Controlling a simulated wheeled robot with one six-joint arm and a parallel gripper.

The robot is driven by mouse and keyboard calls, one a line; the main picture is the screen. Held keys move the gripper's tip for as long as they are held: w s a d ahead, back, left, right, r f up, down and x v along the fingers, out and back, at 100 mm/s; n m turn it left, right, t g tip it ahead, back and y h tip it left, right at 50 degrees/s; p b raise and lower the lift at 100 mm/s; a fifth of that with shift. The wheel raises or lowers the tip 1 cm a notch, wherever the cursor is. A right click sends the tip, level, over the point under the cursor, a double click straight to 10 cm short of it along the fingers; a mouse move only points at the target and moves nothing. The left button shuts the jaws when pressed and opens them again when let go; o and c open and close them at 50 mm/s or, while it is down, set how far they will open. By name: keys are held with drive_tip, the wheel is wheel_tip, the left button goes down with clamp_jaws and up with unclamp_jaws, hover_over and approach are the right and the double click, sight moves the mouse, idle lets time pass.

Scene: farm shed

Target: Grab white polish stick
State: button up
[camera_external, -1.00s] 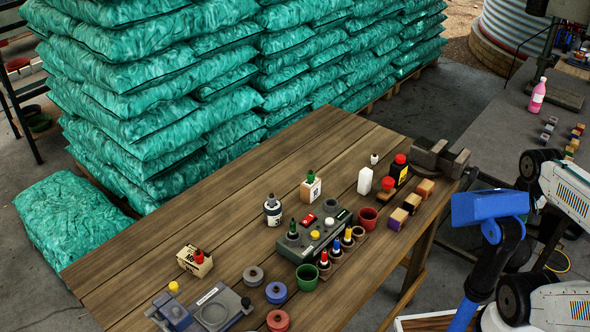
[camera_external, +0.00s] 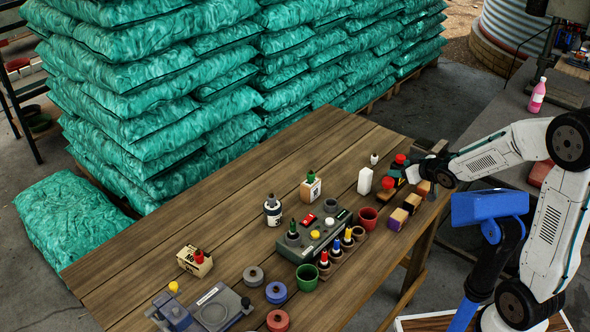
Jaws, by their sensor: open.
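A plain white upright block (camera_external: 365,181), which looks like the polish stick, stands near the right end of the wooden table. I cannot confirm its identity from this view. My gripper (camera_external: 413,174) is open, low over the table's right end. It is to the right of the white block and apart from it. It is close to the red-capped dark bottle (camera_external: 400,158) and partly hides it. I cannot tell whether it touches the bottle. A small white-topped item (camera_external: 374,158) stands just behind the white block.
A red-topped piece (camera_external: 388,183) stands between the white block and my gripper. Wood-and-purple blocks (camera_external: 398,219), a red cup (camera_external: 368,218) and a grey device (camera_external: 315,240) are in front. A vise, now mostly hidden, is behind my arm. The table's (camera_external: 260,170) back left is clear.

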sight(368, 171)
drive_tip(key=a+y, duration=0.1)
drive_tip(key=a, duration=0.1)
drive_tip(key=a+f+n+y, duration=0.1)
drive_tip(key=a, duration=0.1)
drive_tip(key=a+f+y, duration=0.1)
drive_tip(key=a, duration=0.2)
drive_tip(key=shift+w+n, duration=0.25)
drive_tip(key=shift+n, duration=0.05)
drive_tip(key=shift+w+a+f, duration=0.1)
drive_tip(key=shift+a+f, duration=0.05)
drive_tip(key=shift+a, duration=0.1)
drive_tip(key=x, duration=0.7)
drive_tip(key=shift+w+f, duration=0.1)
drive_tip(key=shift+w, duration=0.1)
drive_tip(key=shift+y, duration=0.3)
drive_tip(key=c, duration=1.1)
